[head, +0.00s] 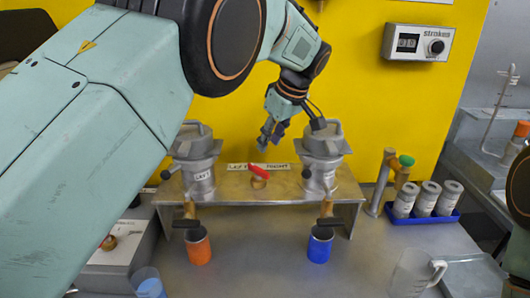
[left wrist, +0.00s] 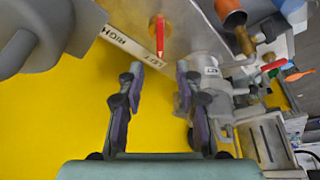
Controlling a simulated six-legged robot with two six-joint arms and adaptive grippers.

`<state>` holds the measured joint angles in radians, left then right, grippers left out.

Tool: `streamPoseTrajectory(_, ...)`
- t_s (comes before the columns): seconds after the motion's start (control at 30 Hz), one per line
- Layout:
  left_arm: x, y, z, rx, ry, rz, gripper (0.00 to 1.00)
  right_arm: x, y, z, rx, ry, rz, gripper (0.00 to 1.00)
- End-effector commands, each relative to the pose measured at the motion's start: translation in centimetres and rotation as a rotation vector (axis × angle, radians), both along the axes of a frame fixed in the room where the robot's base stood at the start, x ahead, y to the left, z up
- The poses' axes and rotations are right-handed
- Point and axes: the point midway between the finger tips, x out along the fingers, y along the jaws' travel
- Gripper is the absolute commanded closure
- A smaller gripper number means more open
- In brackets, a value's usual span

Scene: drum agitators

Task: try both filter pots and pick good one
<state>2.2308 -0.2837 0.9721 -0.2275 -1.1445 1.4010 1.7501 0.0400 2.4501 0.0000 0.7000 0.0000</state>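Two grey metal filter pots stand on a brass bench (head: 345,190), the left pot (head: 194,150) and the right pot (head: 321,160). Between them is a valve with a red lever (head: 258,171), behind it a LEFT/RIGHT label (head: 270,166). An orange cup (head: 199,249) stands under the left spout and a blue cup (head: 320,246) under the right spout. My left gripper (head: 268,133) is above and behind the lever. In the left wrist view its fingers (left wrist: 160,73) are spread and empty, with the red lever (left wrist: 160,36) beyond them, apart. My right gripper is not seen.
A strokes counter box (head: 418,43) is on the yellow wall. At right are a brass post with a green knob (head: 405,160), a blue tray (head: 425,218) with grey canisters and a clear jug (head: 411,273). The front middle is clear.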

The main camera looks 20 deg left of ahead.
Motion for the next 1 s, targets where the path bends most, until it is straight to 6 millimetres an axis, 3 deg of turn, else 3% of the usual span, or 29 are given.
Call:
streamPoseTrajectory(0.27,-0.4,-0.8,2.1,0.000,-0.001,0.000,0.65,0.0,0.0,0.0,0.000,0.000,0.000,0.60)
streamPoseTrajectory(1.0,-0.4,-0.8,2.1,0.000,0.000,0.000,0.65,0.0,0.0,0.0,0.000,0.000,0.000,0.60)
